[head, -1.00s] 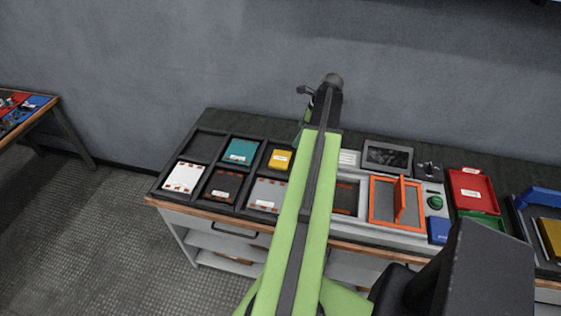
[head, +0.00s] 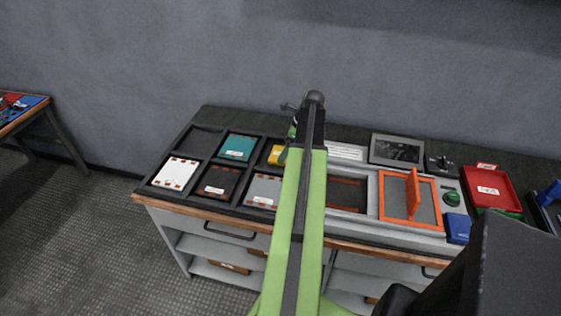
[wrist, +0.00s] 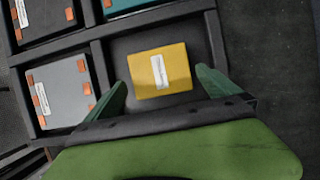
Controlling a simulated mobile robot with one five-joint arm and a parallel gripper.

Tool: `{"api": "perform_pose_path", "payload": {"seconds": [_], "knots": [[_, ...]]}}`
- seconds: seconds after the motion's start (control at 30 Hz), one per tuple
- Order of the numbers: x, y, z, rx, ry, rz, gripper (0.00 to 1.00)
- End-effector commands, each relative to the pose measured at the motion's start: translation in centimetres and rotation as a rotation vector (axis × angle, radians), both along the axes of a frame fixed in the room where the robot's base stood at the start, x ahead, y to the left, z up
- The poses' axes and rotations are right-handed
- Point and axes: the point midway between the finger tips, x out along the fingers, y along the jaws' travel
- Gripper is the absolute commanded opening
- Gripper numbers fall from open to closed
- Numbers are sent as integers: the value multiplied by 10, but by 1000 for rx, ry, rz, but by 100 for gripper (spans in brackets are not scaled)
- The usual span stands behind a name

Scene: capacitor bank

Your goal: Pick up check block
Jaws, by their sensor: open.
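A yellow block (head: 276,154) with a white label lies in a compartment of the black tray (head: 222,160); the label is too small to read, so I cannot confirm it is the check block. In the wrist view the yellow block (wrist: 172,74) sits between the two green fingers of my gripper (wrist: 161,80). The fingers are apart, with a gap on each side of the block. My gripper (head: 288,145) partly hides the block's right side in the head view. I cannot tell the exact height of the fingertips above it.
Other tray compartments hold a teal block (head: 238,147), a white block (head: 175,173), a dark block (head: 220,182) and a grey block (head: 264,190). Dividers surround the yellow block. To the right stand an orange-framed fixture with an upright flap (head: 412,193) and a red bin (head: 489,189).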

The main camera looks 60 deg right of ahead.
Motion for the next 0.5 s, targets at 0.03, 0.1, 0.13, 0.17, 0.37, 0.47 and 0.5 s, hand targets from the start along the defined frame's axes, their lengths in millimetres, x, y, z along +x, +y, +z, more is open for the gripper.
{"api": "perform_pose_path", "payload": {"seconds": [0.03, 0.1, 0.13, 0.17, 0.37, 0.47, 0.5], "knots": [[4, 1, -18, 0, 0, 1, 100], [8, 2, -27, 0, 0, 0, 100], [9, 3, -28, 0, 0, 0, 100], [10, 3, -29, 0, 0, 0, 100], [10, 3, -25, 0, 0, -1, 100], [10, 3, -25, 0, 0, -1, 87], [10, 3, -25, 0, 0, -1, 82]]}}
